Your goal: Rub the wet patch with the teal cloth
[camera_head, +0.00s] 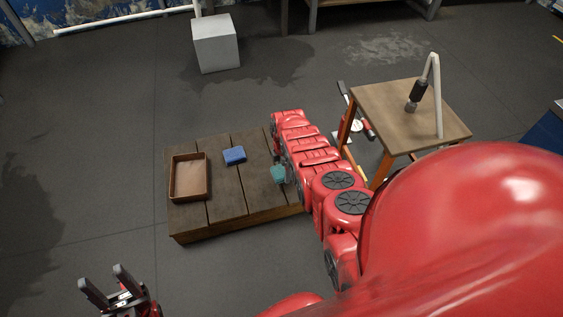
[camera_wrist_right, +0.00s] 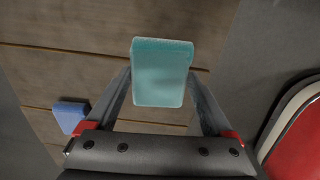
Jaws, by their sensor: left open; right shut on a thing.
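The teal cloth (camera_wrist_right: 162,72) is a block-like pad between the fingers of my right gripper (camera_wrist_right: 161,85), which is shut on it. In the head view the cloth (camera_head: 278,174) shows beside my right arm, over the right part of a low wooden platform (camera_head: 228,190). I cannot tell whether it touches the boards. I cannot make out a wet patch for certain on the platform; my right arm hides part of its right side. My left gripper (camera_head: 100,277) is open and empty, over the floor at the lower left.
A blue sponge-like block (camera_head: 234,155) and a brown tray (camera_head: 188,177) lie on the platform; the block (camera_wrist_right: 69,116) also shows in the right wrist view. A wooden table (camera_head: 392,98) with a lamp-like stand (camera_head: 437,100) is at the right. A grey cube (camera_head: 216,43) stands behind.

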